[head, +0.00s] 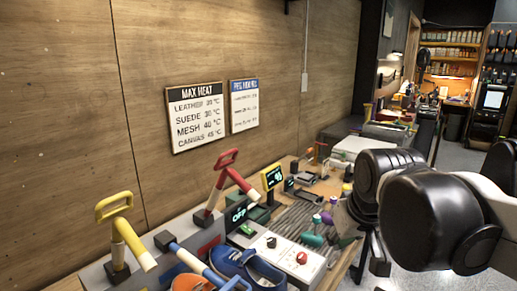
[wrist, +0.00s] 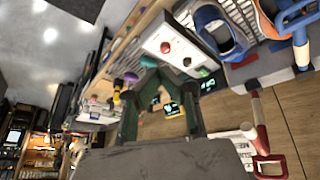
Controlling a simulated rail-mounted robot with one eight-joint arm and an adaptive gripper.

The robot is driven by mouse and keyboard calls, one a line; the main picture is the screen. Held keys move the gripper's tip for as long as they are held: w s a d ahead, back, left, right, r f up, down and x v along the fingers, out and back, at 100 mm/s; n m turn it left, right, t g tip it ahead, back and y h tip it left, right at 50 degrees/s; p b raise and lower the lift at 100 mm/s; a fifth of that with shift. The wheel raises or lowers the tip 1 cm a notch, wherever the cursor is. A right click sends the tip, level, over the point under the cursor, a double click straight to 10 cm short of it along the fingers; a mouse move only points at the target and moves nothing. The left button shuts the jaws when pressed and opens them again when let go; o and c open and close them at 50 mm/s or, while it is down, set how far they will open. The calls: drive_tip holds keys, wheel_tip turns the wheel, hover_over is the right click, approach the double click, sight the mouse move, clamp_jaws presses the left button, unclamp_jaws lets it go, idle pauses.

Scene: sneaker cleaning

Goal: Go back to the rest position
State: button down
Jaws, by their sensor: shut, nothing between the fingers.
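My gripper (wrist: 159,78) shows in the wrist view with its two dark green fingers reaching up from the grey palm. It is shut and empty, held in the air above and away from the bench. In the head view my black arm links fill the right side, and the fingers cannot be made out clearly. A blue sneaker (head: 238,264) stands on the bench (head: 341,183) at the lower middle of the head view. It also shows near the top right of the wrist view (wrist: 214,31).
A white control box (head: 310,268) with a red knob stands beside the sneaker. Red-handled (head: 228,158) and yellow-handled (head: 114,205) levers rise at the left. A lit display (head: 271,177) and small tools crowd the bench. Floor (head: 432,279) is open at the right.

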drive_tip(key=s+d+f+m+t, duration=0.1)
drive_tip(key=s+d+f+m, duration=0.1)
drive_tip(key=s+f, duration=0.4)
drive_tip(key=s+d, duration=0.1)
drive_tip(key=s, duration=0.3)
drive_tip(key=shift+s+f+t+b, duration=0.2)
drive_tip(key=shift+t+b, duration=0.1)
drive_tip(key=shift+b, duration=0.1)
drive_tip(key=shift+a, duration=0.1)
idle(1.2)
